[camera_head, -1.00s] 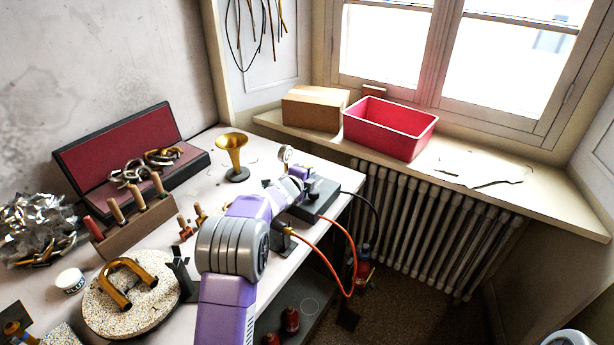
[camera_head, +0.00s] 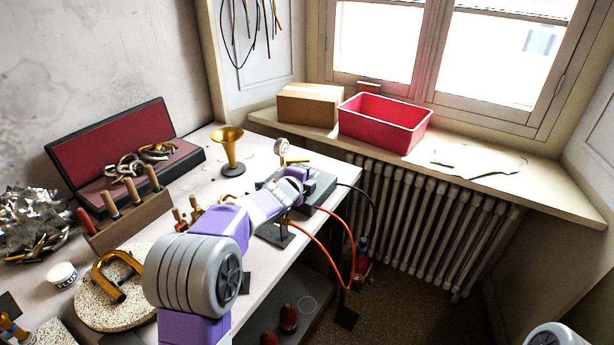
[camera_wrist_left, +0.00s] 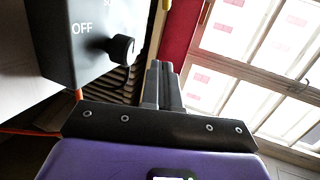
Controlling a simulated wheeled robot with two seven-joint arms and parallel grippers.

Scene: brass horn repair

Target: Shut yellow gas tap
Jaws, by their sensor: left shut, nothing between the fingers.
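A small yellow bar (camera_head: 298,161), which looks like the gas tap's lever, shows beside the round gauge (camera_head: 281,146) at the bench's far right corner. My left gripper (camera_wrist_left: 162,76) is shut and empty in the left wrist view. In the head view its wrist is over the dark box (camera_head: 318,187), just in front of the yellow bar, and its fingertips are hidden. In the wrist view the dark box (camera_wrist_left: 60,55) carries "OFF" lettering and a black knob (camera_wrist_left: 121,48), left of the fingers. I cannot tell whether fingers and tap touch. My right gripper is not in view.
An orange hose (camera_head: 325,250) and a black hose hang off the bench edge. A brass horn bell (camera_head: 228,145) stands behind my arm. A red bin (camera_head: 385,125) and a cardboard box (camera_head: 309,104) sit on the sill above the radiator (camera_head: 420,215).

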